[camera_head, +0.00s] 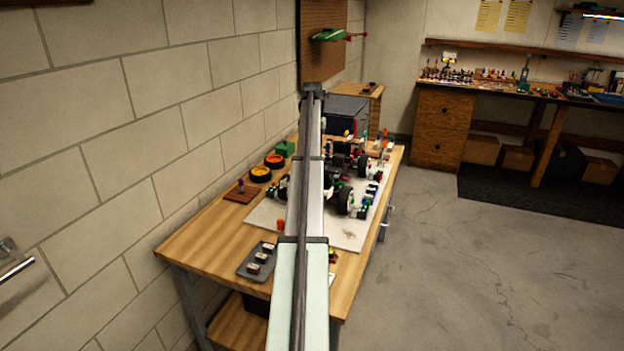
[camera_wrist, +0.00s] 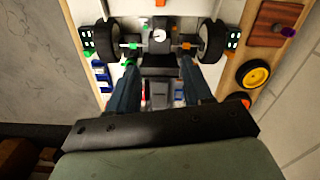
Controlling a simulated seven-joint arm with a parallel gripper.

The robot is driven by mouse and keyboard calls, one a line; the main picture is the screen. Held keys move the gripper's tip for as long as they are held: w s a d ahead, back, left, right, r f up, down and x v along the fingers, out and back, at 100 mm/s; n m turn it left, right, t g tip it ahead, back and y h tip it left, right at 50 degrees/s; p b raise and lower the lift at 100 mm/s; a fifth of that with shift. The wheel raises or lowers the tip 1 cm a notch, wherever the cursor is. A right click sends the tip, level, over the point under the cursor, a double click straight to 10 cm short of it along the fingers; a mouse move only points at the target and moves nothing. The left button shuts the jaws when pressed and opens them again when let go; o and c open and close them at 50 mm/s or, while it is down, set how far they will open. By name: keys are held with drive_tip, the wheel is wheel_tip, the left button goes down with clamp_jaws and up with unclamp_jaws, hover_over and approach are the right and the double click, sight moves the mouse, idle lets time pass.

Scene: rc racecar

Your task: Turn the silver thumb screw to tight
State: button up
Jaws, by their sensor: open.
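The RC car (camera_head: 347,200) stands on a pale mat on the workbench; my arm hides part of it in the head view. In the wrist view the car's dark chassis (camera_wrist: 160,72) lies below my gripper, with a black wheel on each side of its axle. A small pale silver round piece (camera_wrist: 160,36) sits at the middle of that axle. It looks like the silver thumb screw, but it is too small to be sure or to read its setting. My gripper (camera_wrist: 161,68) is open and empty above the chassis, its fingers apart, with the round piece ahead of the fingertips.
Loose wheels with yellow and orange rims (camera_head: 260,174) lie left of the car. A wooden block (camera_head: 241,191) and a grey tray (camera_head: 256,262) with small parts are nearer. A dark box (camera_head: 345,113) stands behind. Small colored parts line the mat's right side.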

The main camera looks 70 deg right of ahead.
wheel_tip(320, 180, down, 14)
drive_tip(key=shift+r+m, duration=0.1)
drive_tip(key=shift+m, duration=1)
clamp_jaws()
